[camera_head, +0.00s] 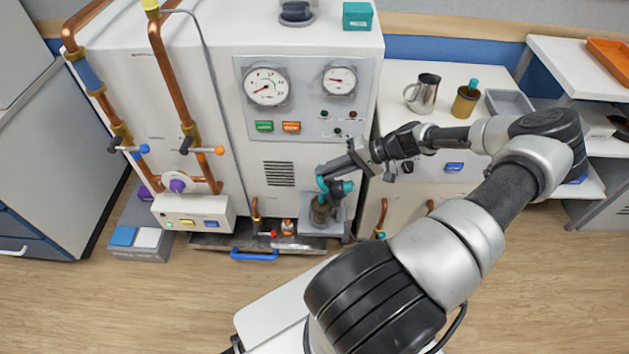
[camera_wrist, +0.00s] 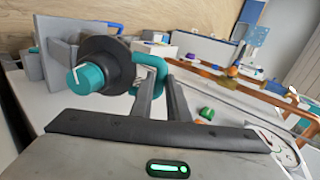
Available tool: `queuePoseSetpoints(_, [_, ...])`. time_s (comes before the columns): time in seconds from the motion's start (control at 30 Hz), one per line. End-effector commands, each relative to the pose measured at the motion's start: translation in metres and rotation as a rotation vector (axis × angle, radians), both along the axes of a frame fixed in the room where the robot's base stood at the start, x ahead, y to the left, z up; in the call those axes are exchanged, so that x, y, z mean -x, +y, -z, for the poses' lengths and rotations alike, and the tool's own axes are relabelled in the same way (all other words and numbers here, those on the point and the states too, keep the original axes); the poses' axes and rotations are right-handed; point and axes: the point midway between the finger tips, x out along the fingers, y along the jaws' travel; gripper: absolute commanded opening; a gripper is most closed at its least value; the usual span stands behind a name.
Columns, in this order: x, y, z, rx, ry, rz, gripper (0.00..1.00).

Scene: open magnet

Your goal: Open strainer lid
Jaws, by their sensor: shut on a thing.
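The strainer (camera_head: 319,212) is a small dark cylinder on a grey bracket, low at the front of the white machine. A teal handle (camera_head: 322,184) and a teal knob sit at its top. In the wrist view, its dark round lid (camera_wrist: 112,64) carries a teal knob (camera_wrist: 86,78) and a curved teal handle (camera_wrist: 160,68). My gripper (camera_head: 330,173) reaches in from the right. In the wrist view, its two fingers (camera_wrist: 163,82) are shut on the teal handle, whose gripped part is partly hidden. I cannot tell whether the lid is raised.
The white machine (camera_head: 290,150) with two gauges stands behind the strainer. Copper pipes with valves (camera_head: 170,80) run at its left. A metal jug (camera_head: 424,93) stands on the right counter. The floor in front is clear.

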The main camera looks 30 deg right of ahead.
Motion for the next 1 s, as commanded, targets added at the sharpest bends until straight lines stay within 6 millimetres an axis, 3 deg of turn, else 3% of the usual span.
queuePoseSetpoints(0.3, [0.025, -0.039, 0.000, -0.245, -0.167, 0.003, 0.00])
queuePoseSetpoints(0.7, [0.049, -0.071, 0.007, -0.226, -0.151, -0.003, 0.00])
queuePoseSetpoints(1.0, [0.055, -0.078, 0.014, -0.227, -0.148, -0.002, 0.00])
